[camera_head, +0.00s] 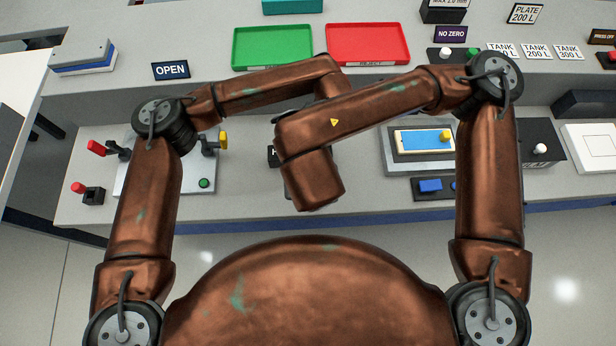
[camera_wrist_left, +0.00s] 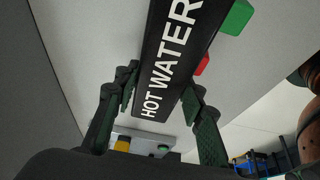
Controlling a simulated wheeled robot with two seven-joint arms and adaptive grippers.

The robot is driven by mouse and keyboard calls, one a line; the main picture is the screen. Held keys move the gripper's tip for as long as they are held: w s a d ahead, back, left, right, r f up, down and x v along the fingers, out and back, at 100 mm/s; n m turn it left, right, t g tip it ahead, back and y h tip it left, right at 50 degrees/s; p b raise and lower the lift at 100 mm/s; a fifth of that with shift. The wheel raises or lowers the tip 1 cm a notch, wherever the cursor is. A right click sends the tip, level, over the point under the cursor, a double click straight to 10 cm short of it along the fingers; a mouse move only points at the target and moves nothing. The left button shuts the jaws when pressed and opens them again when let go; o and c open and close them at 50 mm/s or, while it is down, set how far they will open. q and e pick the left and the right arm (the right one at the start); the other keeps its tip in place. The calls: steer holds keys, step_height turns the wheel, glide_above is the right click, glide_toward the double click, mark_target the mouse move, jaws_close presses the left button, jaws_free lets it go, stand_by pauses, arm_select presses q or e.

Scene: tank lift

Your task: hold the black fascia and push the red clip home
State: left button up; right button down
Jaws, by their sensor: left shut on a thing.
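The black fascia (camera_wrist_left: 168,65) bears white HOT WATER lettering and runs between the fingers of my left gripper (camera_wrist_left: 160,98) in the left wrist view. The fingers are shut on its two long edges. In the head view only a small lettered corner of the fascia (camera_head: 272,157) shows beside my crossed arms, and the left gripper is hidden there. A small red piece (camera_wrist_left: 203,66) shows at the fascia's right edge in the wrist view; I cannot tell whether it is the clip. My right gripper is hidden behind the arms.
A grey fixture (camera_head: 170,180) with red and yellow handles stands at the left of the bench. Green (camera_head: 272,45) and red (camera_head: 367,43) trays lie at the back. A blue-screened device (camera_head: 423,139) is at the right. My forearms cross over the middle.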

stand_by(0.4)
arm_select(q)
steer(key=o, duration=1)
steer(key=shift+o, duration=0.2)
